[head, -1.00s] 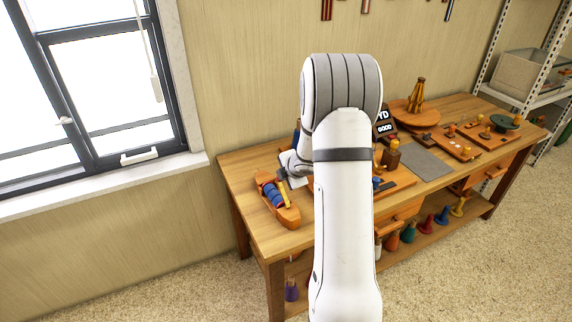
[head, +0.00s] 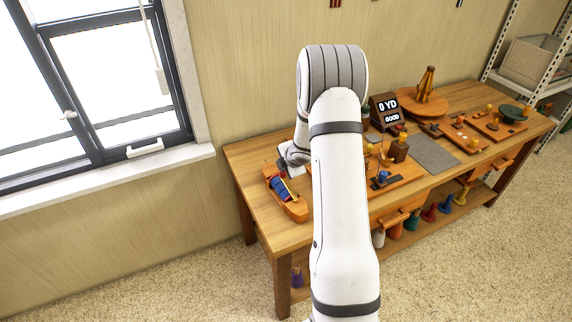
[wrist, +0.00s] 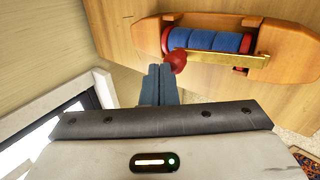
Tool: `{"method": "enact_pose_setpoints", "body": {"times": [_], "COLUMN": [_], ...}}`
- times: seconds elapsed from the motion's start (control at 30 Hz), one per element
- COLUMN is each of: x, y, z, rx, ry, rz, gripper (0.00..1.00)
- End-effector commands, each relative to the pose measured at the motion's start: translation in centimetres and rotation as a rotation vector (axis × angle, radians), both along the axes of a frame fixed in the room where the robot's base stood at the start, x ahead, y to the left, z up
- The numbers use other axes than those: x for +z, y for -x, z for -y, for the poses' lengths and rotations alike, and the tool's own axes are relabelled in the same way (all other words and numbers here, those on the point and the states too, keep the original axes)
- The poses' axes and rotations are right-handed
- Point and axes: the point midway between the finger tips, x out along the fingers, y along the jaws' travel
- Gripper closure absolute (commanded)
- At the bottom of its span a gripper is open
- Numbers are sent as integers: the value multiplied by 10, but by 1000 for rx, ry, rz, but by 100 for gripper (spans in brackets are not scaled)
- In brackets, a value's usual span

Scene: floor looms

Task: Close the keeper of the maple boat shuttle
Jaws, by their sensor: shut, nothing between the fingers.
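The maple boat shuttle (head: 295,207) lies at the left end of the bench. In the wrist view the shuttle (wrist: 285,42) spans the top right and holds a blue bobbin (wrist: 210,41) with red ends. The keeper (wrist: 222,57) is a thin brass bar along the bobbin's near side, with a red knob (wrist: 176,60) at its left end. Whether it is latched cannot be told. My gripper (wrist: 160,70) is shut and empty, its tips right beside the knob; contact is unclear. In the head view my arm hides the fingertips.
A board with a brown block (head: 398,149) and pegs lies right of my arm. A display (head: 387,112) reading "0 YD GOOD" stands behind it. A grey mat (head: 434,153) is bare. Cones stand on the shelf below. A window (head: 95,90) is at left.

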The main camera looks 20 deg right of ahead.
Motion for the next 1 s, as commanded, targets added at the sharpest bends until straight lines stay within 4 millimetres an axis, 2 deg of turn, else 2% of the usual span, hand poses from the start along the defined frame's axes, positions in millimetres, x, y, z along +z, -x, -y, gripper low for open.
{"method": "enact_pose_setpoints", "body": {"times": [0.2,0.47,0.77,1.0], "x": [-13,-21,-19,-8], "y": [-9,-13,-12,-12], "z": [-2,-2,-1,0], "rx": [0,0,-4,-4], "ry": [0,0,0,1], "rz": [0,1,1,1], "gripper": [100,100,100,100]}}
